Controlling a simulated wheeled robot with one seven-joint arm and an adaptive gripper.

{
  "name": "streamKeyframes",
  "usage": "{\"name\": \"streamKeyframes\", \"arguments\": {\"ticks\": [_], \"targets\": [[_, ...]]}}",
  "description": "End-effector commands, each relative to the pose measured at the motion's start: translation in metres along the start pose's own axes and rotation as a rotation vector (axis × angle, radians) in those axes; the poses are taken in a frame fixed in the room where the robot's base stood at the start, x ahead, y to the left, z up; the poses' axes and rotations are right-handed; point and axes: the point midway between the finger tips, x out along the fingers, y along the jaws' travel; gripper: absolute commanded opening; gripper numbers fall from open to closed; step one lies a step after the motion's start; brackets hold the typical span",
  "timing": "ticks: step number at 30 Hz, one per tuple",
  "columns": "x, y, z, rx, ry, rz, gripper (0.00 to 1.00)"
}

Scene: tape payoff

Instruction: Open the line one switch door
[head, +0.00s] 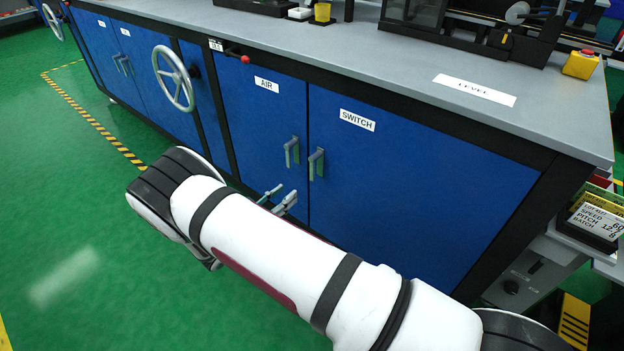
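The switch door (400,190) is the blue right-hand panel of the near bench cabinet, with a white SWITCH label (357,120). It looks closed, flush with the front. Its upright metal handle (316,163) is at its upper left edge. My gripper (280,198) shows only in part behind my white arm. Its two fingertips are apart, with nothing visible between them. They are below and left of the switch handle, in front of the lower AIR door, and do not appear to touch a handle. The rest of the gripper is hidden.
The AIR door (262,140) is closed on the left, its handle (291,151) close beside the switch handle. A handwheel (173,79) and a red knob (245,60) stick out further left. Green floor (80,220) is clear at left.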

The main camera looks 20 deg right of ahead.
Motion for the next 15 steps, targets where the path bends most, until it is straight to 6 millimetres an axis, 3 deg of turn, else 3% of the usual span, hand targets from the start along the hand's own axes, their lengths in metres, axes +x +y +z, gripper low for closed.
{"name": "streamKeyframes", "arguments": {"ticks": [5,15], "targets": [[0.007,0.002,-0.008,-0.013,-0.013,0.018,0.33],[0.067,0.002,-0.008,-0.012,-0.011,0.014,0.33]]}}
